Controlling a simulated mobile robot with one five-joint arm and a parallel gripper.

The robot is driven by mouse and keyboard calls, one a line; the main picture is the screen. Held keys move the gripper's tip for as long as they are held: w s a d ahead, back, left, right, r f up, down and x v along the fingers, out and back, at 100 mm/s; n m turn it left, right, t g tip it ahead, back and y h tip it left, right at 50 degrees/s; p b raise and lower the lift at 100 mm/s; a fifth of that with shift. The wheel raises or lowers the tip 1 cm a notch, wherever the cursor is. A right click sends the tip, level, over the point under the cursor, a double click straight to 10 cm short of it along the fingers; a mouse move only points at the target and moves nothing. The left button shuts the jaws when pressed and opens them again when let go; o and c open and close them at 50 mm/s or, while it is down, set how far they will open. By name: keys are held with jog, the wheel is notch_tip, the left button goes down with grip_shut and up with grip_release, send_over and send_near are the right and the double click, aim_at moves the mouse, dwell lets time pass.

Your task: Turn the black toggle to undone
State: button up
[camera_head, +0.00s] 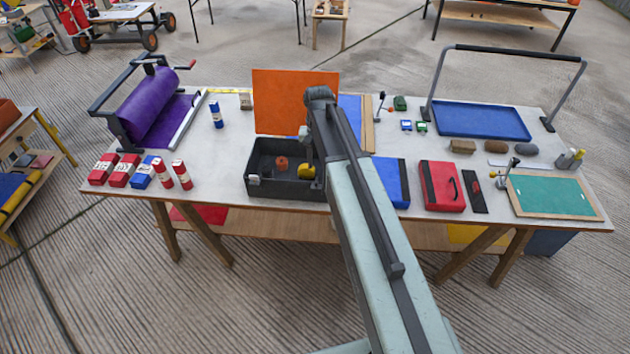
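A red flat panel (432,188) lies at the front of the table, right of my arm. A thin curved black piece (454,187) on its right side looks like the black toggle, but it is too small for me to be sure of its setting. A narrow black strip (479,202) with a small red part lies just right of the panel.
The dark bin (285,188) holds an orange and a yellow piece; an orange board (288,96) stands behind it. My arm crosses the table beside a blue panel (392,182).

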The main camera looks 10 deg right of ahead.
aim_at(316, 180)
jog(key=shift+s+a+f+b, duration=0.15)
jog(key=shift+a+f+b, duration=0.05)
jog(key=shift+f+b, duration=0.2)
notch_tip(316, 180, down, 7)
jog(key=b, duration=0.7)
jog(key=shift+r, duration=0.1)
